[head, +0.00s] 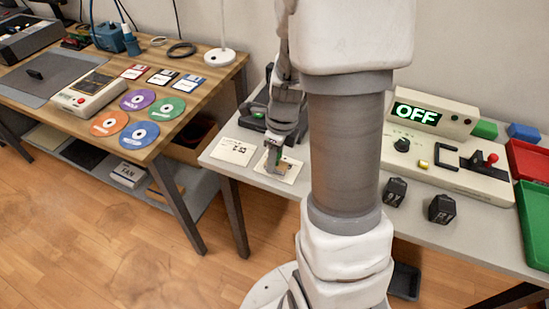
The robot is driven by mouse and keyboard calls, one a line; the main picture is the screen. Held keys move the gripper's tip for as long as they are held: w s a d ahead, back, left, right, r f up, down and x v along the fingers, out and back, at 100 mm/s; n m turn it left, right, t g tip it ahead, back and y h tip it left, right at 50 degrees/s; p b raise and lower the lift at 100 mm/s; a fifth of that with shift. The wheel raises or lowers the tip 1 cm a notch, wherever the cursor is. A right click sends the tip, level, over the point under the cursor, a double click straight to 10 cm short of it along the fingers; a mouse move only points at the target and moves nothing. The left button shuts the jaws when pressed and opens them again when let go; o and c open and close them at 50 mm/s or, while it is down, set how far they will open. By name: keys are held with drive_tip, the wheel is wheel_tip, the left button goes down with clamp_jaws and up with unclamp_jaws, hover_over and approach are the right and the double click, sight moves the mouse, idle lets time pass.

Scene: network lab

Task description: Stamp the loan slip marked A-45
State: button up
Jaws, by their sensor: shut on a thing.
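Two pale loan slips lie near the front left corner of the grey table. The left slip (233,151) is uncovered, with print too small to read surely. The right slip (291,172) is partly covered by my gripper (274,161), and its mark cannot be read surely either. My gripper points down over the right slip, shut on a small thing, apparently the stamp. The held thing is mostly hidden by the fingers. I cannot tell whether it touches the paper.
A dark device (253,117) sits behind the slips. A control box with an OFF display (417,114), two black blocks (441,209), and red (528,160) and green trays stand to the right. A wooden desk (190,95) with discs stands left, across a gap.

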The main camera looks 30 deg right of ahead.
drive_tip(key=shift+f, duration=0.65)
idle(1.8)
drive_tip(key=shift+r, duration=0.15)
wheel_tip(320, 180, up, 7)
drive_tip(key=p, duration=0.7)
idle(0.7)
